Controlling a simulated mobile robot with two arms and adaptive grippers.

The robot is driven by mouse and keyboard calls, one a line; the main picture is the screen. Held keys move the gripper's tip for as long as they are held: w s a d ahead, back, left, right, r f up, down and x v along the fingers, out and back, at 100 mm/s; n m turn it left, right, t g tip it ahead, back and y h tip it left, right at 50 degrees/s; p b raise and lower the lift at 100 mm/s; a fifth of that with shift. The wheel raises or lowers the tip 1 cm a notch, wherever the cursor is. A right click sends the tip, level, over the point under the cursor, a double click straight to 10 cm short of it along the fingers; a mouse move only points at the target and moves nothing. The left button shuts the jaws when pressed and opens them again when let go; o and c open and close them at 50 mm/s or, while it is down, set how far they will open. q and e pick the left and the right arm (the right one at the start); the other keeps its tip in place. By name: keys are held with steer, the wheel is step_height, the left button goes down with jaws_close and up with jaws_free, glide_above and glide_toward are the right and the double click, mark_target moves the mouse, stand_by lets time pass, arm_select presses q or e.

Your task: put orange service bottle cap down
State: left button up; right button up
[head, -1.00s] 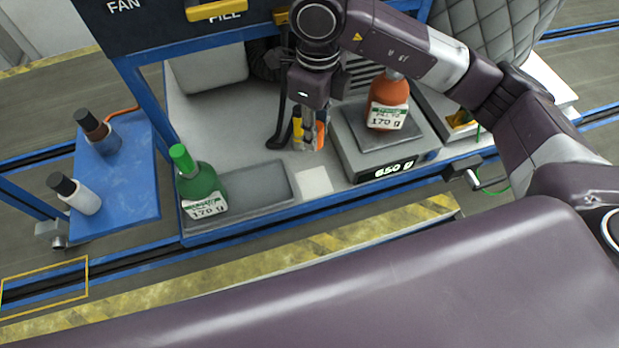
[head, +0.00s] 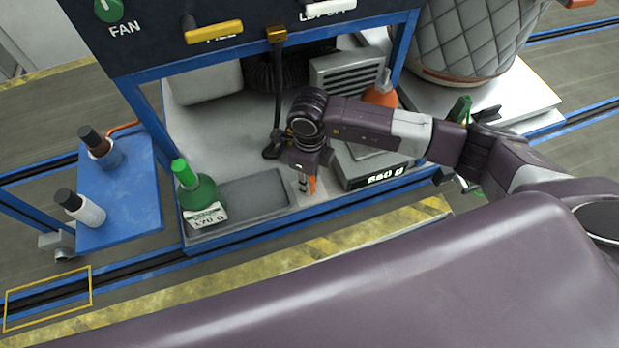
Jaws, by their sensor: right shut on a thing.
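My right gripper (head: 308,186) points down over the white square pad (head: 316,198) at the front of the bench. It is shut on the orange service bottle cap (head: 313,184), of which only a small orange part shows beside the fingers. I cannot tell whether the cap touches the pad. The orange bottle (head: 381,95) stands on the scale behind my arm, mostly hidden, with a pale bare neck. My left gripper is out of view.
A green bottle (head: 201,196) stands at the left end of the grey tray (head: 262,190). The scale (head: 357,173) is right of the pad. A blue side shelf (head: 130,212) holds two dark-capped bottles. A black nozzle arm (head: 278,105) hangs behind my gripper.

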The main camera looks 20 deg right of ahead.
steer(key=shift+f, duration=0.15)
steer(key=o, duration=0.9)
steer(key=shift+o, duration=0.2)
